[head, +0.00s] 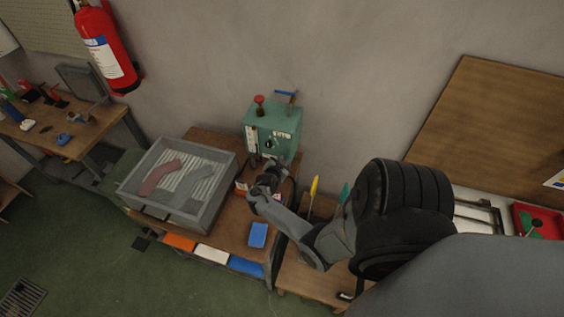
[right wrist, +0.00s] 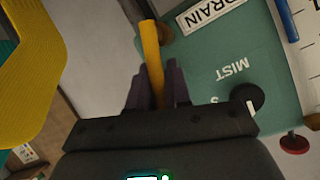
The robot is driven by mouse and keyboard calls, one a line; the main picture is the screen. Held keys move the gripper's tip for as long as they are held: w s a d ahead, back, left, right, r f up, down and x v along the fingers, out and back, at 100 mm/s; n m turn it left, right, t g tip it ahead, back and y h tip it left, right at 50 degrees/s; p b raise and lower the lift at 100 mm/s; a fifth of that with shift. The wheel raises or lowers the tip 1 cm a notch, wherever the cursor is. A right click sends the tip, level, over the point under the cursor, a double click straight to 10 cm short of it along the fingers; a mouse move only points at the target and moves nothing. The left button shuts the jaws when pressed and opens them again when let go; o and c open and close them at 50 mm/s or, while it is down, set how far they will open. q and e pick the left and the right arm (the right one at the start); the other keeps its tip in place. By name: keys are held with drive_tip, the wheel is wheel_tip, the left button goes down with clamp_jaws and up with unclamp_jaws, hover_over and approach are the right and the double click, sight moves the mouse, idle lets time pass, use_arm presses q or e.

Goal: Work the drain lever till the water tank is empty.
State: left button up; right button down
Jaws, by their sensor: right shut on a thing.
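The green water tank unit (head: 285,117) stands against the wall in the head view, with a white gauge strip (head: 251,139) on its front. In the right wrist view its green face (right wrist: 260,55) carries a DRAIN label (right wrist: 213,18) and a MIST label; a blue strip beside a marked scale shows at the top right. My right gripper (head: 262,182) is just in front of the unit's lower front. In the right wrist view it (right wrist: 158,88) is shut on the yellow drain lever (right wrist: 150,42), near the DRAIN label. My left gripper is out of view.
A grey tray (head: 215,196) with a red and a grey sock stands left of my gripper on the wooden table. A blue pad (head: 258,235) lies in front. Yellow (head: 314,186) and teal upright forms stand close right of my forearm. A red knob (head: 259,100) tops the unit.

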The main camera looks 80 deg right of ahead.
drive_tip(key=c, duration=1.1)
unclamp_jaws()
drive_tip(key=shift+c, duration=0.2)
drive_tip(key=shift+a, duration=0.1)
drive_tip(key=v, duration=1)
drive_tip(key=shift+a+r, duration=0.25)
